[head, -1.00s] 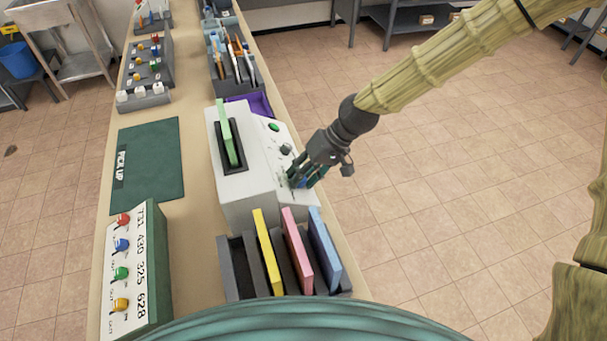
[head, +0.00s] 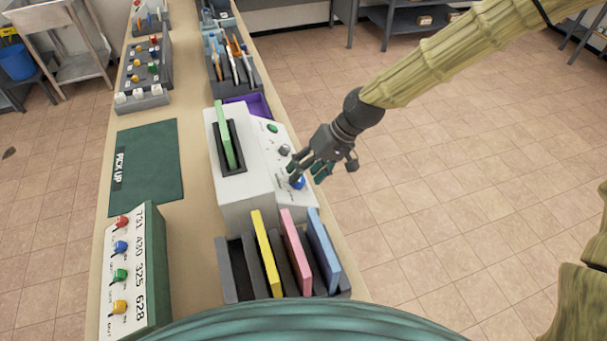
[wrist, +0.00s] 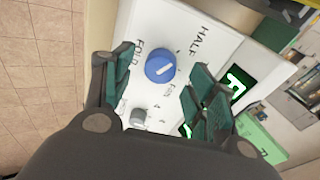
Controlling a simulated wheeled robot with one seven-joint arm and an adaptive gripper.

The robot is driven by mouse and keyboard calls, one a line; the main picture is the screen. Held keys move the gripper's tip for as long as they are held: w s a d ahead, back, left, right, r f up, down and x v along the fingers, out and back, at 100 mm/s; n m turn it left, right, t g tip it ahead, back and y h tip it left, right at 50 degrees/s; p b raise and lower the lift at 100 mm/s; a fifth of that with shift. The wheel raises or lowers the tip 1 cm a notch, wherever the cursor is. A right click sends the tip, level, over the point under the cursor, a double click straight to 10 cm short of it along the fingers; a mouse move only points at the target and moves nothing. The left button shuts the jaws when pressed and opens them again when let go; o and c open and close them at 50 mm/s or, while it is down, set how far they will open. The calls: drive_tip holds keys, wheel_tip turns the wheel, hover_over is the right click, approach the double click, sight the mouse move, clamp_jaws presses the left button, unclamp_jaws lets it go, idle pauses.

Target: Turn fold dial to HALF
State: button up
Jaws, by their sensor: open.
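The blue fold dial (head: 298,183) is on the sloped white panel of the machine (head: 246,195). In the wrist view the dial (wrist: 158,66) shows a short white pointer line, slanting in the picture. The word HALF is printed to the upper right of it and FOLD to its left; smaller lettering below is hard to read. My gripper (head: 307,171) is open just above the dial. In the wrist view my gripper (wrist: 162,74) has its green-padded fingers on either side of the dial, with a visible gap. I cannot tell its exact height.
A grey knob (head: 285,150) and a green button (head: 273,128) sit farther up the panel. A green slab (head: 225,130) stands in the machine's top slot. A rack holding yellow, pink and blue (head: 323,250) slabs stands in front. Open floor lies to the right.

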drive_tip(key=v, duration=1)
